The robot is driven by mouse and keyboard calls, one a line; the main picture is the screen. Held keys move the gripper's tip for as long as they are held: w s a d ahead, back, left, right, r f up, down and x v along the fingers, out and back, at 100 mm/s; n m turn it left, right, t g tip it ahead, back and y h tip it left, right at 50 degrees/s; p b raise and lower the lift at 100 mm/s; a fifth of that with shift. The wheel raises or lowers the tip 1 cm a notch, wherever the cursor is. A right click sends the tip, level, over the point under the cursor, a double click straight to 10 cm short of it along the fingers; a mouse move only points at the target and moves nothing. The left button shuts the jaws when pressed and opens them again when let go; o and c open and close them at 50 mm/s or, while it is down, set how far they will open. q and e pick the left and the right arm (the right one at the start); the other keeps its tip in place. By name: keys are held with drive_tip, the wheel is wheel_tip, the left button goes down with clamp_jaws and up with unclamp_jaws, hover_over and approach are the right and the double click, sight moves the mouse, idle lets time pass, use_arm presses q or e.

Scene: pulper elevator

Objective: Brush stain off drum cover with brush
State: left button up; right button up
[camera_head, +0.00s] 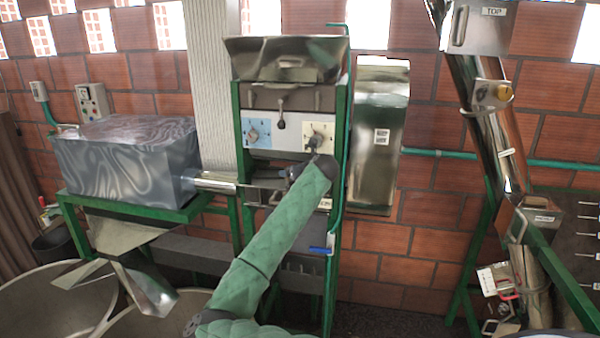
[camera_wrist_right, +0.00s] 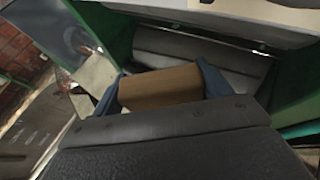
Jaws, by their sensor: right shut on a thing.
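My right arm reaches up from the bottom of the head view to the opening in the green-framed machine (camera_head: 338,240). My right gripper (camera_head: 285,183) is at that opening, below the dial panels. In the right wrist view its two blue fingers (camera_wrist_right: 160,88) are shut on a brown block, the brush (camera_wrist_right: 158,88). Beyond the brush is a grey curved metal surface between green side walls, seemingly the drum cover (camera_wrist_right: 235,62). Whether the brush touches it I cannot tell. No stain can be made out. My left gripper is not in view.
A grey metal tank (camera_head: 125,160) on a green stand is at the left, with a pipe (camera_head: 215,182) running to the machine. Large round vats (camera_head: 40,300) stand below it. A tall metal box (camera_head: 378,140) and a slanted metal tube (camera_head: 500,130) are at the right.

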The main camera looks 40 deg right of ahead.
drive_tip(key=shift+w+a, duration=1.55)
drive_tip(key=shift+w, duration=0.15)
